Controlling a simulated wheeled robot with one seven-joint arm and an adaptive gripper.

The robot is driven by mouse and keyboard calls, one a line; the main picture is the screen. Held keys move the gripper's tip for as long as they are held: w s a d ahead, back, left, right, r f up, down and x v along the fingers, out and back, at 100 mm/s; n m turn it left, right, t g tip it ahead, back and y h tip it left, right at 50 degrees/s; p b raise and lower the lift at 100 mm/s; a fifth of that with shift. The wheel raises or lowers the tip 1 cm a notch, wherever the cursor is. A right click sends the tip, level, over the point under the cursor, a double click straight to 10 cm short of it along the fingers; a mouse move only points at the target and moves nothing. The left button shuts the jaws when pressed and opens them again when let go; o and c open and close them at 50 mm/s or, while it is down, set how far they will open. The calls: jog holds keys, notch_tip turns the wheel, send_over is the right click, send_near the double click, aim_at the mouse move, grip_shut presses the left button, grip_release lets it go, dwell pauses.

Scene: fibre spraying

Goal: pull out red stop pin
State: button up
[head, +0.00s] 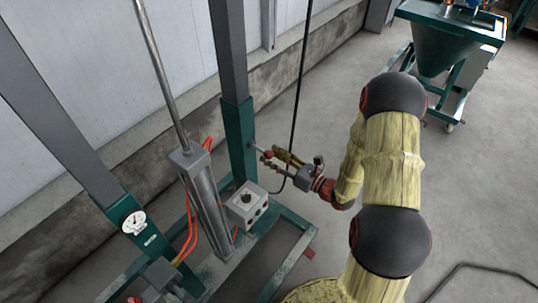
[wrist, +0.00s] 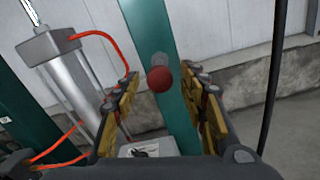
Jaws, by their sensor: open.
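The red stop pin shows in the wrist view as a round red knob (wrist: 160,79) on a grey stem, set in the green post (wrist: 150,30). In the head view its red knob (head: 268,154) is small, just right of the green post (head: 240,140). My gripper (wrist: 160,84) is open, with one yellow-padded finger on each side of the knob in the picture. I see a gap on both sides and no contact. In the head view my gripper (head: 279,160) reaches left to the post, its fingertips close to the knob. The exact depth between knob and fingertips is hard to tell.
A grey cylinder (head: 208,200) with orange hoses stands left of the post. A grey control box (head: 246,204) sits below my gripper. A black cable (head: 297,100) hangs behind it. A green hopper (head: 445,45) stands far right. Open floor lies between.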

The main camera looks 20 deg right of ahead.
jog(key=v, duration=1)
